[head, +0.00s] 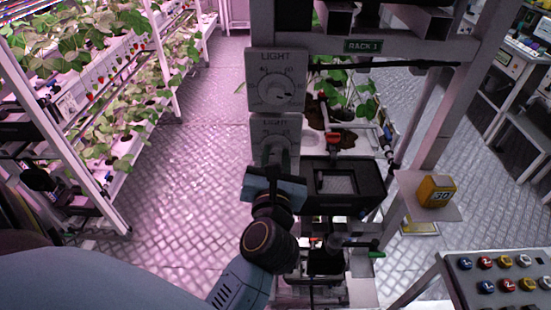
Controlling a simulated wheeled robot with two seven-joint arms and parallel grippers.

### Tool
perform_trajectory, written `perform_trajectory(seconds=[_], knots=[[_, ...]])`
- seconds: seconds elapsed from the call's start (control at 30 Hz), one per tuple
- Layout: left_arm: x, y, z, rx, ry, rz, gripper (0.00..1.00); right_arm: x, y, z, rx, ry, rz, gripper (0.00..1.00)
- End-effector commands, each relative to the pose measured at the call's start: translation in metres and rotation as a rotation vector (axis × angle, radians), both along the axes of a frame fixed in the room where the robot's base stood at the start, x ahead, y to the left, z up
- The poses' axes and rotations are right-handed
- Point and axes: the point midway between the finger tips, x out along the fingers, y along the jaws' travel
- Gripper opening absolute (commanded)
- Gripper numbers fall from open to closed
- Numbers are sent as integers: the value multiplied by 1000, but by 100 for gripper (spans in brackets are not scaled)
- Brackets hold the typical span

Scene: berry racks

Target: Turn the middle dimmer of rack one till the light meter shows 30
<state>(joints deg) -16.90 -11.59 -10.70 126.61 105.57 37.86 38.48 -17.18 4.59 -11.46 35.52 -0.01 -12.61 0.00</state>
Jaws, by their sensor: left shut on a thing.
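Rack one carries a green "RACK 1" sign (363,46) and a column of grey dimmer panels marked LIGHT. The upper dimmer (276,90) is in full view with its round knob. The dimmer below it, the middle one (262,132), is partly covered by my left gripper (278,166). My left gripper is shut on that dimmer's knob, and its fingers hide most of the dial and pointer. The orange light meter (437,191) stands on a small shelf to the right and reads 30. Any lower dimmer is hidden behind my arm. My right gripper is out of view.
A black open-topped box (375,186) sits close to the right of my left gripper. A slanted panel of coloured knobs (500,276) is at the lower right. Plant racks (112,152) line the left. The tiled floor between is clear.

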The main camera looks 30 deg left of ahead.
Motion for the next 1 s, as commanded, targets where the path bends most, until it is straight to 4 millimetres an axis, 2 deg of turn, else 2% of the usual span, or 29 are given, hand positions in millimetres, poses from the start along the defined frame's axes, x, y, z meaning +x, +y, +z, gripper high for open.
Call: perform_trajectory(seconds=[0.43, 0.47, 0.6, 1.0], knots=[[0, 0, -2, -8, 0, 0, 4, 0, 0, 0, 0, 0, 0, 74], [0, 0, -2, -8, 0, 0, 30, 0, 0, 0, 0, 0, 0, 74], [0, 0, -1, -8, -1, 0, 49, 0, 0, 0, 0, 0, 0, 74], [-3, -6, -1, -7, -2, -4, 49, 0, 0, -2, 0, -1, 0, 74]])
